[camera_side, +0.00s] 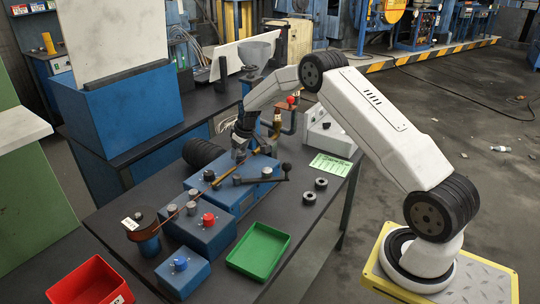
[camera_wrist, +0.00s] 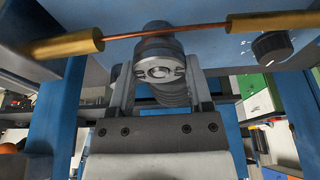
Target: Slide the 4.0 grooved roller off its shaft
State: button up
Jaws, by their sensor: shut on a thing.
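My gripper (camera_side: 240,153) is low over the blue machine (camera_side: 245,185) on the dark bench in the side view. In the wrist view my gripper (camera_wrist: 162,95) is shut on a grey metal roller (camera_wrist: 160,72), with one finger on each side. The roller's round end, with slots and a centre piece, faces the camera. No size mark is readable, and its shaft is hidden. In the side view the roller is hidden behind the gripper. A copper wire (camera_wrist: 165,30) between two brass tubes (camera_wrist: 65,47) passes close above the roller.
Two loose dark rings (camera_side: 321,184) lie on the bench right of the machine, near a green card (camera_side: 331,164). A black-knobbed lever (camera_side: 270,180) lies close to the gripper. A green tray (camera_side: 258,250) is in front, a wire spool (camera_side: 145,220) and red bin (camera_side: 85,284) at left.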

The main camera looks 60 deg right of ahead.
jog(key=shift+r, duration=0.3)
jog(key=shift+r, duration=0.4)
jog(key=shift+r, duration=0.7)
jog(key=shift+r, duration=0.3)
jog(key=shift+r, duration=0.35)
jog(key=shift+r, duration=0.4)
jog(key=shift+r, duration=0.25)
